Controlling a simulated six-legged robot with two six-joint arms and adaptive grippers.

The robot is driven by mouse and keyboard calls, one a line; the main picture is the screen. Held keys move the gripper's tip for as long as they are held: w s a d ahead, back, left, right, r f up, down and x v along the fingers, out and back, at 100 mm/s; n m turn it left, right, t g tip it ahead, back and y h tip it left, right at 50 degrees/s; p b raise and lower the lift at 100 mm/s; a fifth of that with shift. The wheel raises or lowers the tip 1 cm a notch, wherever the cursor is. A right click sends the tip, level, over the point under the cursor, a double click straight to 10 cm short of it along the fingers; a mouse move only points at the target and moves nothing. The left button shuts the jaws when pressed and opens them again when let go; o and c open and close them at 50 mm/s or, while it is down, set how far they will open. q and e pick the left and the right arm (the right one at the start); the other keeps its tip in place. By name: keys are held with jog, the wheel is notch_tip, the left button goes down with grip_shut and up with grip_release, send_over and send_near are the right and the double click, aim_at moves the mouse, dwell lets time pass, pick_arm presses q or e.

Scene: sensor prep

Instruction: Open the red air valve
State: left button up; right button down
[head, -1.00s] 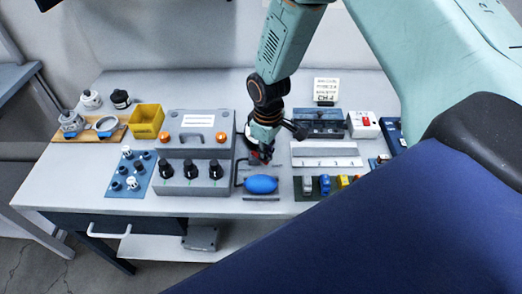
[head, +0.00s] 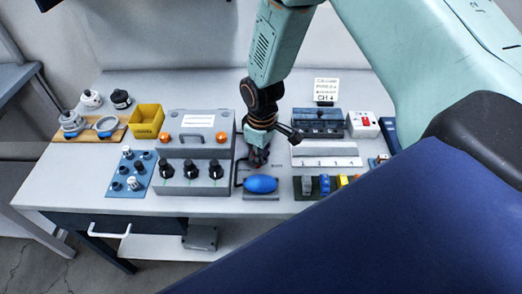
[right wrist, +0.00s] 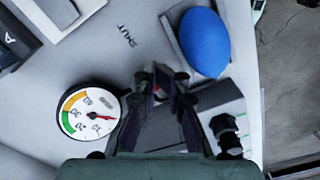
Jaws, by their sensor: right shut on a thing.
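My right gripper (head: 258,160) points down at the bench, just behind a blue rubber bulb. It is shut on the red air valve, which its fingers mostly hide. In the right wrist view the closed fingers (right wrist: 160,85) sit mid-frame, with only a small bit of the red valve (right wrist: 155,67) showing at their tips. The word SHUT is printed on the bench near the tips. I cannot tell the handle's exact angle. My left gripper is not in view.
A round gauge (right wrist: 88,112) stands close beside the fingers. The blue bulb (head: 261,184) lies in front of the gripper. A grey box with black knobs (head: 192,172) is to the left. A white rail (head: 326,155) is to the right.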

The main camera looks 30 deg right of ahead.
jog(key=shift+w+a, duration=0.15)
jog(key=shift+a, duration=0.25)
dwell(0.3)
notch_tip(320, 180, up, 6)
jog(key=p, duration=0.6)
jog(key=shift+d, duration=0.3)
dwell(0.4)
jog(key=shift+s, duration=0.2)
